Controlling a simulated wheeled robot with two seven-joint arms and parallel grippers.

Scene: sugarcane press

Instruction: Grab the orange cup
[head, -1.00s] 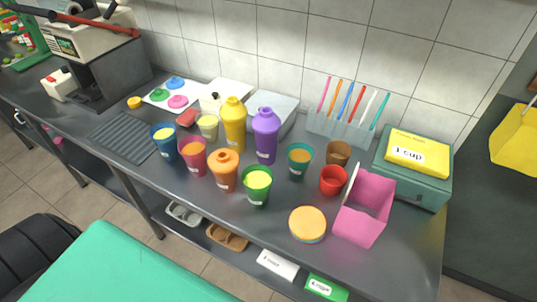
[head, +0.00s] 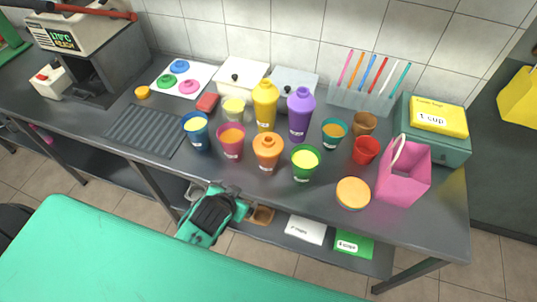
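No other gripper is in view.
A blue cup (head: 196,131), purple shaker (head: 300,113), teal cup (head: 333,133) and red cup (head: 366,150) crowd around. A pink bag (head: 403,172) and round orange-topped stack (head: 352,193) stand right. The counter (head: 120,112) is freer at left.

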